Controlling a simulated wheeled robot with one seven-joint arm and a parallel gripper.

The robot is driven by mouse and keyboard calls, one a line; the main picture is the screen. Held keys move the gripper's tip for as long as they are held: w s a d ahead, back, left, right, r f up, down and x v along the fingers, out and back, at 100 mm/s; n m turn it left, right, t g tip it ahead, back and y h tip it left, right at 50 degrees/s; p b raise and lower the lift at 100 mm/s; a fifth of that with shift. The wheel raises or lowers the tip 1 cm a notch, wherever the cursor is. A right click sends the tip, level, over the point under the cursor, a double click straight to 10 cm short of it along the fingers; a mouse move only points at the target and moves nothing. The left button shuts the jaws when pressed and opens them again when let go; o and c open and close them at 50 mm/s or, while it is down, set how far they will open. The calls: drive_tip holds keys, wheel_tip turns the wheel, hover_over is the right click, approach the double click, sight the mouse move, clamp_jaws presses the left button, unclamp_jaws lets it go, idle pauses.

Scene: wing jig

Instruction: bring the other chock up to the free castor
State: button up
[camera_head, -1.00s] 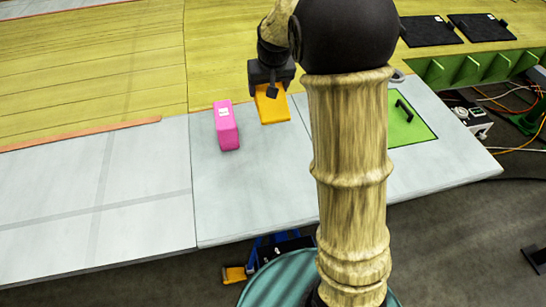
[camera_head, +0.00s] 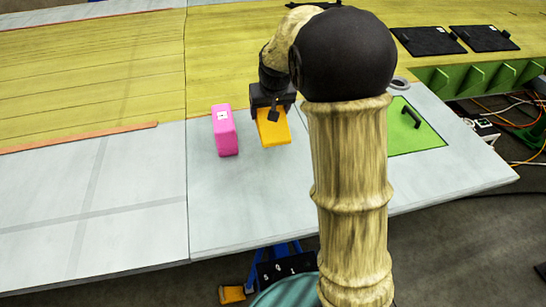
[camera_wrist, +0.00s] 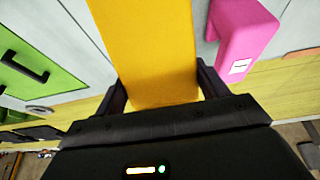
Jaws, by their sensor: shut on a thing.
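My gripper (camera_head: 272,108) is shut on an orange-yellow chock (camera_head: 273,132), which shows as a tilted block at the jaws, over the grey-white tabletop. In the wrist view the chock (camera_wrist: 150,40) runs up between the two dark fingers of my gripper (camera_wrist: 163,85). Whether it touches the tabletop I cannot tell. A second orange chock (camera_head: 231,294) lies on the floor below the table's near edge, beside a blue stand leg (camera_head: 283,250). No castor can be made out clearly; my arm and body hide part of that area.
A pink block (camera_head: 225,135) stands on the tabletop (camera_head: 120,210) just left of the held chock; it also shows in the wrist view (camera_wrist: 242,30). A green panel with a black handle (camera_head: 411,116) lies right of my arm. Cables and a box (camera_head: 484,128) are at far right.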

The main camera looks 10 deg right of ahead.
sight(270, 126)
drive_tip(key=shift+w+f+p, duration=0.1)
drive_tip(key=shift+f+p, duration=0.45)
drive_tip(key=shift+f, duration=2.45)
drive_tip(key=shift+f+p, duration=0.4)
drive_tip(key=shift+f, duration=1.45)
drive_tip(key=shift+f, duration=0.15)
drive_tip(key=o, duration=1.7)
drive_tip(key=shift+o, duration=0.2)
drive_tip(key=shift+a, duration=0.1)
